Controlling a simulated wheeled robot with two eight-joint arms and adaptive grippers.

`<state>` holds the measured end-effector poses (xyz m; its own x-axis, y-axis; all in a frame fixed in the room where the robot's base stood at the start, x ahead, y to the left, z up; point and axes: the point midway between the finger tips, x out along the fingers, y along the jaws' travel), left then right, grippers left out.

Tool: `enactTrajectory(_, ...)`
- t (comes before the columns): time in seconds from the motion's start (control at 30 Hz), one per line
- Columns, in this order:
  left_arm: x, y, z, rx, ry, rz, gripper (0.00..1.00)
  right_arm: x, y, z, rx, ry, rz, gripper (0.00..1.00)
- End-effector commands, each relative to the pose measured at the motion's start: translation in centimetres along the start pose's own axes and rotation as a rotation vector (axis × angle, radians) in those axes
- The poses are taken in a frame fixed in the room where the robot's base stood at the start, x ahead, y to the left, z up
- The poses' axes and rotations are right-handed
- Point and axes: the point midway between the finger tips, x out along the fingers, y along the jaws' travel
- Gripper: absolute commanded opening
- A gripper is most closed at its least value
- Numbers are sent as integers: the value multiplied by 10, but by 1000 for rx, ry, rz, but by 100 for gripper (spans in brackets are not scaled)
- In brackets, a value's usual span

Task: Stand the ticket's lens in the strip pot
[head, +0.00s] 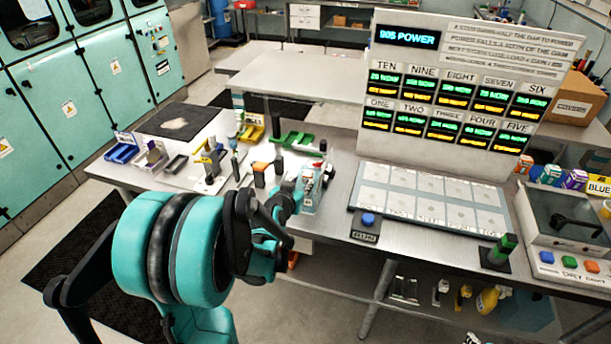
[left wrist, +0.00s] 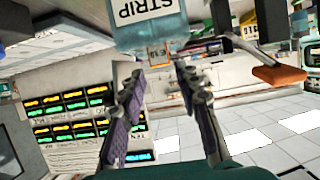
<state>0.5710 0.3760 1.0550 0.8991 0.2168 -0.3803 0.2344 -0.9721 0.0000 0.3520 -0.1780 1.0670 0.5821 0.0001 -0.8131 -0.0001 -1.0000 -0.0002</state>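The strip pot (left wrist: 148,22), a pale blue box marked STRIP, shows upside down at the top of the left wrist view. In the head view a pale, clear-looking pot (head: 309,192) stands at the bench's front edge. A small orange-edged piece with a printed tag (left wrist: 158,54) shows at the pot's mouth, possibly the lens; I cannot tell how deep it sits. My left gripper (left wrist: 158,72) has its two fingers apart, with a visible gap around that piece. In the head view the gripper (head: 293,198) is beside the pot, partly hidden by my arm. My right gripper is not in view.
The power board (head: 450,85) carries numbered displays, with a tray of pale cells (head: 432,203) before it. A lidded grey station (head: 567,215) stands right.

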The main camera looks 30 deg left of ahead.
Motion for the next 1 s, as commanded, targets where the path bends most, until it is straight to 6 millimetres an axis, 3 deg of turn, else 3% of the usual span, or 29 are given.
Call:
enactTrajectory(0.1, -23, 0, -1, 1, 0, -1, 33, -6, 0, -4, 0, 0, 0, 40)
enactTrajectory(0.3, -42, 2, 0, 2, -4, 4, 33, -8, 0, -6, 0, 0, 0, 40)
enactTrajectory(0.47, -61, 36, 0, 14, -68, 62, 33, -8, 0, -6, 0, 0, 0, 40)
enactTrajectory(0.57, -88, 72, 6, 35, -156, 121, 33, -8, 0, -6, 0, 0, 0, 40)
enactTrajectory(0.7, -140, 116, 25, 70, -303, 184, 33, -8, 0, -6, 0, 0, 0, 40)
enactTrajectory(0.83, -189, 137, 47, 105, -424, 205, 33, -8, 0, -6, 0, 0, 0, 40)
enactTrajectory(1.0, -232, 143, 70, 139, -522, 197, 33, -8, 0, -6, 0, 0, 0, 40)
